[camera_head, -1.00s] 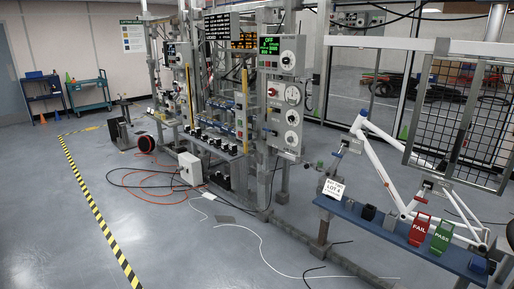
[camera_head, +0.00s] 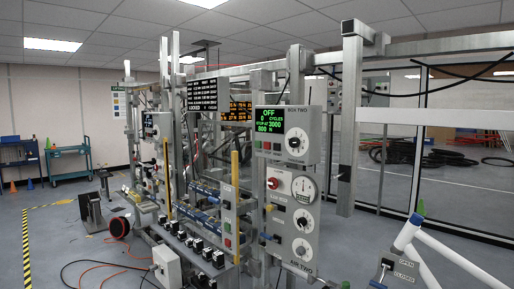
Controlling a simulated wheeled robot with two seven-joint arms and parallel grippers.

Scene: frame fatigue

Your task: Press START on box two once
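Box two (camera_head: 307,122) is a grey control box labelled BOX TWO, mounted on the metal frame right of the middle. Its black display (camera_head: 269,121) reads OFF in green, with 0 cycles, stop at 3000 and 800 N below. Neither of my grippers is in view.
Below box two is a grey panel labelled AIR TWO (camera_head: 308,240), with gauges and a red knob (camera_head: 273,184). A narrow panel with coloured buttons (camera_head: 228,220) stands left of it. A white bicycle frame (camera_head: 420,240) is at lower right. Cables and an orange hose cross the floor at lower left.

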